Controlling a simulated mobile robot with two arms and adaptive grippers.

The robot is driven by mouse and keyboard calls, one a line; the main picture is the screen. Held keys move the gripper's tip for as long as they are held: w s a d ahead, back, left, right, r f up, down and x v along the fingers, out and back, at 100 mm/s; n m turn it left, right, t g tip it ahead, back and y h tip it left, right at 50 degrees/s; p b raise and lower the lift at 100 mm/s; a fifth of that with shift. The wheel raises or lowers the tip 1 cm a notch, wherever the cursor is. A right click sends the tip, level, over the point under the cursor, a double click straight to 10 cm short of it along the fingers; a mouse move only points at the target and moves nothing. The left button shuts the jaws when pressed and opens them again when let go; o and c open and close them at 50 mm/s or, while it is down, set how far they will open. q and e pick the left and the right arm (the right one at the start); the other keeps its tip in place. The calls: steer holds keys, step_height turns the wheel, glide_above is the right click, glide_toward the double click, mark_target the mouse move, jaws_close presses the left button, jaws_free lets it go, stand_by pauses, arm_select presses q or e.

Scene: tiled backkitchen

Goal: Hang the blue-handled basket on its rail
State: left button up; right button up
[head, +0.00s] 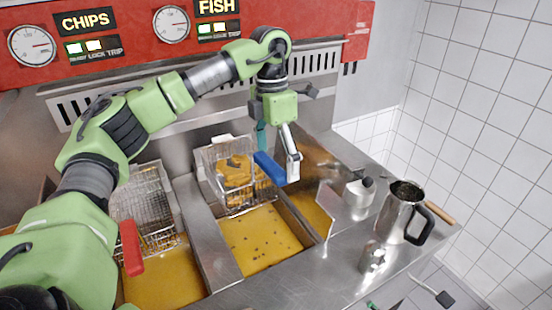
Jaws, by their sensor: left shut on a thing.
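The blue-handled wire basket (215,178) is over the back of the middle fryer vat (262,245), which holds yellow oil dotted with dark bits. Brown pieces show inside the basket. Its blue handle (268,168) points forward and right. My left gripper (288,165) comes down from above and is shut on the handle. The gripper partly hides the handle's end. I cannot tell whether the basket's bottom touches the oil. The rail behind the basket is not clearly visible. My right gripper is not in view.
A red-handled basket (140,190) is at the left vat. A steel jug (397,214), a small steel shaker (374,258) and another steel container (358,193) stand on the right counter. A red control panel (130,35) runs along the back. The front counter is bare.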

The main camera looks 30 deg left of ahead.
arm_select(q)
steer(key=shift+f, duration=0.55)
steer(key=o, duration=1.7)
steer(key=shift+f, duration=0.1)
steer(key=r, duration=0.8)
steer(key=a+r, duration=0.1)
steer(key=r, duration=0.3)
steer(key=shift+w, duration=0.3)
